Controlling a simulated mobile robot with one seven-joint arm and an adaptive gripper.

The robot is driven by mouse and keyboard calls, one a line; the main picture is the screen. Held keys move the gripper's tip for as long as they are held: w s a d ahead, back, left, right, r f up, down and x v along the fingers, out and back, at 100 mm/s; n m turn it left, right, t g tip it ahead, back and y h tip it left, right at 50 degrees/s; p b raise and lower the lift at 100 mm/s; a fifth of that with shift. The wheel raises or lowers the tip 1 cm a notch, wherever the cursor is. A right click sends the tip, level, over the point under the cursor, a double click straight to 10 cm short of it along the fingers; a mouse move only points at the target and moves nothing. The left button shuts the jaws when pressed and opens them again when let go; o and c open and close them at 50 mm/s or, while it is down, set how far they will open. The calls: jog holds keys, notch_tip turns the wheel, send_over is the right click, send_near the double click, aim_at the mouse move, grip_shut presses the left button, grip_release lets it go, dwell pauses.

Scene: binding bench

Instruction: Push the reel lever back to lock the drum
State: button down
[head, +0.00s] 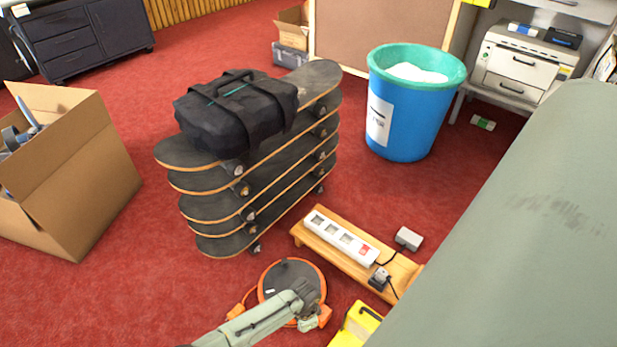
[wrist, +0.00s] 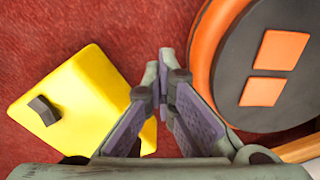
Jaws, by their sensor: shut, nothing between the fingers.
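The cable reel (head: 290,272) sits on the red carpet at the lower middle of the head view, with an orange rim and a dark round face. In the wrist view the reel's drum (wrist: 240,75) fills the right side, with two orange patches on its dark face. My gripper (head: 318,319) is at the reel's lower right side, partly in front of it. In the wrist view my gripper (wrist: 166,64) is shut and empty, its tips between the drum and a yellow case. I cannot make out the lever; my arm hides part of the reel.
The yellow case (wrist: 75,100) lies close left of my gripper in the wrist view. A wooden board (head: 340,262) with a white power strip (head: 341,240) lies beyond the reel. Stacked skateboards (head: 220,205) stand behind it. A grey-green surface (head: 520,230) fills the right.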

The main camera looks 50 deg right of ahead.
jog(key=shift+d+r, duration=0.2)
jog(key=shift+d, duration=0.05)
dwell(0.3)
jog(key=shift+d+r+p, duration=0.45)
jog(key=shift+d+r, duration=0.15)
jog(key=shift+d, duration=0.1)
